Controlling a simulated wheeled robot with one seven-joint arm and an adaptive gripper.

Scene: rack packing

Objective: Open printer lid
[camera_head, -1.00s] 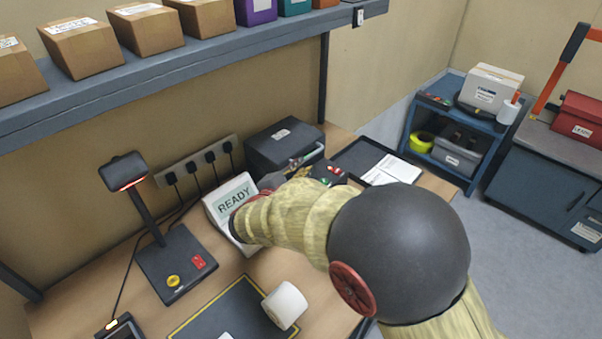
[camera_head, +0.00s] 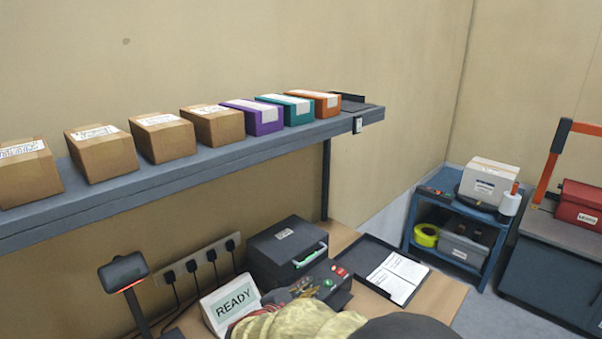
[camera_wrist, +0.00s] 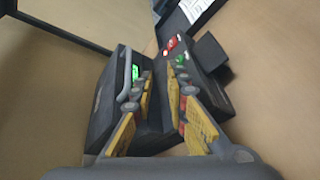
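The printer (camera_head: 280,238) is a dark box on the bench below the shelf. A pale green handle (camera_head: 310,255) sits on the front of its lid, which looks down in the head view. Its front panel has a red and a green button (camera_head: 328,283). My gripper (camera_head: 300,288) is at the printer's front, partly hidden by my arm. In the wrist view, the yellow-padded fingers of my gripper (camera_wrist: 161,84) are apart with nothing visible between them. The green-lit handle (camera_wrist: 134,74) lies left of the fingers; I cannot tell whether they touch it.
A READY sign (camera_head: 232,302) stands left of my arm, beside a scanner stand (camera_head: 125,275). A dark tray (camera_head: 362,252) with papers lies right of the printer. The shelf (camera_head: 200,165) with several boxes runs above the bench. A blue cart (camera_head: 440,225) stands at the right.

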